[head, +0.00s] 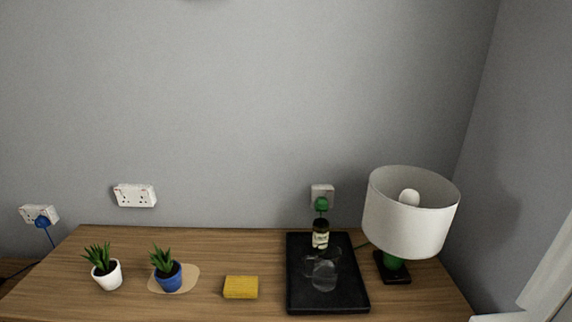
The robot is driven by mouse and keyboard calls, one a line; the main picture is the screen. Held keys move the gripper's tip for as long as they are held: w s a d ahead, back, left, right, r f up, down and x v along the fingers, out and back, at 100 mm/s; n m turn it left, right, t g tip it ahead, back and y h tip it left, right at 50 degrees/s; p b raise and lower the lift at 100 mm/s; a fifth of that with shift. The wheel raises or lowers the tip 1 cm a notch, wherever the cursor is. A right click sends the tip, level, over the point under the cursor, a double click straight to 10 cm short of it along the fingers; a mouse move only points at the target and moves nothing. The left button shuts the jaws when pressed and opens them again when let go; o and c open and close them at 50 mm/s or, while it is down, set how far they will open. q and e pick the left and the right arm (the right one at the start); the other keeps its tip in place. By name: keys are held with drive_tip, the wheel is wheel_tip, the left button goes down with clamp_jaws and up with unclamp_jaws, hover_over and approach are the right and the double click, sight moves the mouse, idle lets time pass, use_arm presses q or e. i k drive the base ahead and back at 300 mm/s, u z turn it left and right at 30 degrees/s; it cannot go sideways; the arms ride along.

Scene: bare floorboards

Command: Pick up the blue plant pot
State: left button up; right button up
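The blue plant pot (169,281) stands upright on the left part of the wooden table, holding a green spiky plant (164,261). It sits on a tan, rounded mat or patch (188,276). Neither of my grippers shows in the head view, and nothing touches the pot.
A white plant pot (107,276) stands left of the blue one. To the right are a yellow sponge-like block (241,287), a black tray (343,300) with a dark bottle (320,235) and clear glassware (324,275), and a lamp (408,225). The wooden table (220,248) is bare behind the block.

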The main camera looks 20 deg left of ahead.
sight(168, 273)
drive_tip(key=u, duration=1.5)
